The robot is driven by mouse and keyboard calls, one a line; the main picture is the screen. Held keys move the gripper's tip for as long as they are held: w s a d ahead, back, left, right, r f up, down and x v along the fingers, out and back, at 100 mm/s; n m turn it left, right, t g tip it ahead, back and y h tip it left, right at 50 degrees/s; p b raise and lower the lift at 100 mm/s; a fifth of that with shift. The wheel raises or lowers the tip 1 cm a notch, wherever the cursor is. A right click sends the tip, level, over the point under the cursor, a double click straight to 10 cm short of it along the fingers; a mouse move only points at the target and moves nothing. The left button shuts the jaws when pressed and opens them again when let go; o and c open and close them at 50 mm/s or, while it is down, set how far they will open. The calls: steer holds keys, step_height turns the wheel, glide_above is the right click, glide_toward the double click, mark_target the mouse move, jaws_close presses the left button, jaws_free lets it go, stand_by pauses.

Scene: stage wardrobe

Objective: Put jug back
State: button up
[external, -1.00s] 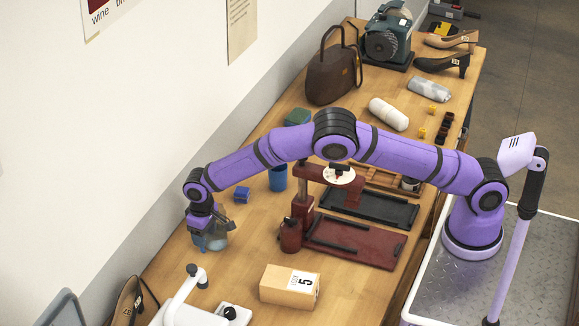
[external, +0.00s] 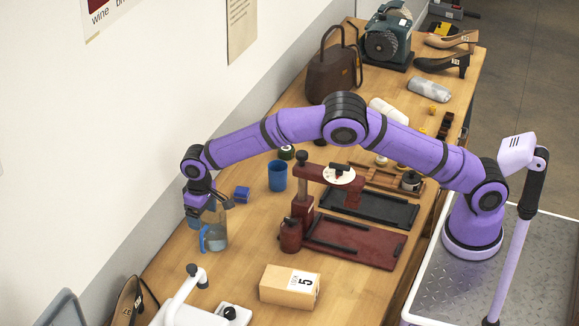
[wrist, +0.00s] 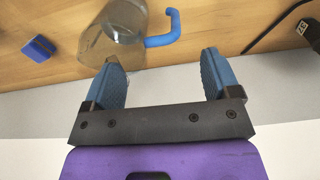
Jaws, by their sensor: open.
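The jug (external: 214,235) is a clear vessel with a blue handle. It stands upright on the wooden table near the wall, at the left in the external view. In the wrist view the jug (wrist: 112,35) is at the top, its blue handle pointing right. My gripper (external: 207,206) is just above and beside the jug, on the wall side. In the wrist view my gripper (wrist: 168,78) has its two blue fingers spread wide with nothing between them. The jug lies beyond the left fingertip; whether they touch I cannot tell.
A blue cup (external: 277,177) and a small blue block (external: 241,194) stand near the jug. A dark red press (external: 303,205) stands to its right. A cardboard box (external: 290,288) and a white device (external: 186,305) are in front. The wall is close behind my gripper.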

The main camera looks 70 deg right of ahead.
steer(key=shift+r, duration=2.15)
steer(key=s+d+r+t+y, duration=0.1)
steer(key=s+d+r, duration=0.35)
steer(key=r, duration=0.35)
steer(key=s+d+r, duration=0.3)
steer(key=d+r, duration=0.3)
steer(key=r, duration=0.3)
steer(key=s+d+r+t, duration=0.1)
steer(key=s+d+r, duration=0.75)
steer(key=s, duration=0.45)
steer(key=s+d+r+t, duration=0.1)
steer(key=s+d+r, duration=0.15)
steer(key=s, duration=0.55)
steer(key=s+d+r+t, duration=0.1)
steer(key=s+d, duration=0.2)
steer(key=s, duration=0.5)
steer(key=s+d+f, duration=0.1)
steer(key=s+f, duration=0.1)
steer(key=s, duration=0.6)
steer(key=s+d+f+t+h, duration=0.1)
steer(key=s+f, duration=0.1)
steer(key=s, duration=0.6)
steer(key=shift+d+f, duration=0.3)
